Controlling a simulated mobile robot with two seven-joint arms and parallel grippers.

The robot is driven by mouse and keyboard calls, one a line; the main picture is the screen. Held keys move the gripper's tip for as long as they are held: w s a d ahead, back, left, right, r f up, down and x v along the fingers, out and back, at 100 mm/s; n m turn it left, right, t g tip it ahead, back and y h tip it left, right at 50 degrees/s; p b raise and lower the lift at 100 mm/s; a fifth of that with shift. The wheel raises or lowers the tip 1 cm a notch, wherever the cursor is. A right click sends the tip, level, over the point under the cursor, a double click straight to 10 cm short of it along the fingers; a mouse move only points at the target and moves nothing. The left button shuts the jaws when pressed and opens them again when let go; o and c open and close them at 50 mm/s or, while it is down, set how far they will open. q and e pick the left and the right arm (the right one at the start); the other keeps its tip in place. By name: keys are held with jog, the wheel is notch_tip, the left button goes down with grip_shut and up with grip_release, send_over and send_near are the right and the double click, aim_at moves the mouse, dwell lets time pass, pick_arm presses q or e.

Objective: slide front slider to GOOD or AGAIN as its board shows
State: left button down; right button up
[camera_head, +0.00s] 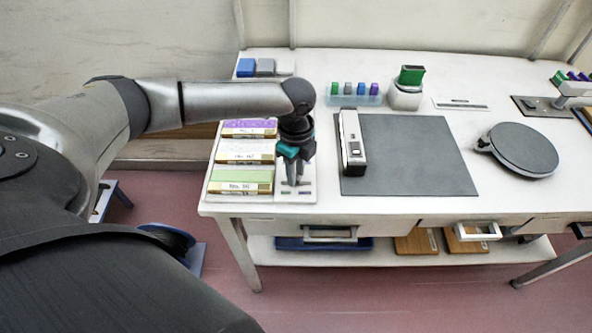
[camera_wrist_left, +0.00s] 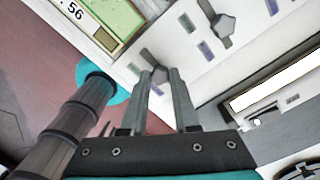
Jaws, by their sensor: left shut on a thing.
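The front slider's grey knob (camera_wrist_left: 155,68) shows between my left fingertips in the left wrist view. My left gripper (camera_head: 294,184) points down at the front end of the slider panel (camera_head: 308,197), shut on that knob. The front board (camera_head: 240,187), green with a white label strip, lies left of the slider. Its green face and the number 56 show partly in the left wrist view (camera_wrist_left: 108,20). My right gripper is in neither view.
A second slider knob (camera_wrist_left: 224,27) sits behind the front one. A white board (camera_head: 246,158) and a purple-faced board (camera_head: 248,132) lie farther back. A dark mat (camera_head: 415,155) with a white device (camera_head: 352,140) is to the right. The table's front edge is close.

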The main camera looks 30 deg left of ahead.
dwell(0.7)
pick_arm(q)
jog(key=shift+w+d+r+p, duration=0.15)
jog(key=shift+w+d+p, duration=0.15)
jog(key=shift+d+p, duration=0.2)
jog(key=shift+w+d, duration=0.4)
jog(key=shift+d, duration=0.25)
jog(key=c, duration=0.7)
grip_release()
jog(key=shift+o, duration=0.2)
notch_tip(320, 180, up, 15)
jog(key=p, duration=0.2)
jog(key=shift+p, duration=0.35)
